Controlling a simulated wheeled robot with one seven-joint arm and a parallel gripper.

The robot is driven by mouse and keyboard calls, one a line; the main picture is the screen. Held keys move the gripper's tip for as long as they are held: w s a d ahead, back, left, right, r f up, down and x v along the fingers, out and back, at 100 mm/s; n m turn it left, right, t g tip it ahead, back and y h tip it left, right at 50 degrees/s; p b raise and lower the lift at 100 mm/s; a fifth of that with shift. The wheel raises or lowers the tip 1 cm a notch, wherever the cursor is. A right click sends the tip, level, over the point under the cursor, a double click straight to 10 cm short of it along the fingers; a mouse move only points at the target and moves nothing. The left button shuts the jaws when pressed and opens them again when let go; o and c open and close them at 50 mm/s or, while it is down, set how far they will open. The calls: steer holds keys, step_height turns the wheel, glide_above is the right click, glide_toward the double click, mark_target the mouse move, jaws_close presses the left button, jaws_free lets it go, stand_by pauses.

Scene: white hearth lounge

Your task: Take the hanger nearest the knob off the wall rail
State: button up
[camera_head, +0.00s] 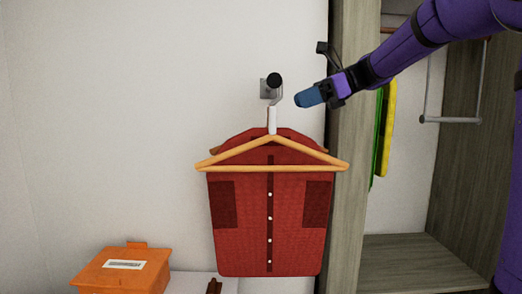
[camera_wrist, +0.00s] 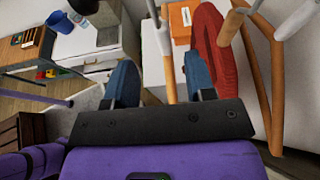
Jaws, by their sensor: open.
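A short wall rail ends in a black knob (camera_head: 274,80). The front wooden hanger (camera_head: 232,155) hangs from it by a hook with a white neck, carrying a red buttoned garment (camera_head: 255,235). Parts of another hanger show just behind it. My gripper (camera_head: 308,97) is right of the knob, by the hook's height. In the wrist view my gripper (camera_wrist: 160,85) has its two blue fingers apart, with a thin grey-and-tan hanger part (camera_wrist: 168,70) seen between them; I cannot tell if it is within reach. A wooden hanger (camera_wrist: 250,80) and red cloth (camera_wrist: 215,50) lie right of the fingers.
A wardrobe post (camera_head: 345,180) stands just right of the garment, with green and yellow clothes (camera_head: 385,130) beyond it. An orange box (camera_head: 125,270) sits low at left. The wall left of the rail is clear.

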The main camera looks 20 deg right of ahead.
mark_target(272, 133)
steer(key=shift+f+x, duration=0.2)
steer(key=shift+x, duration=1.95)
steer(key=shift+f+x, duration=0.2)
steer(key=shift+x, duration=2)
steer(key=shift+d, duration=0.2)
jaws_close()
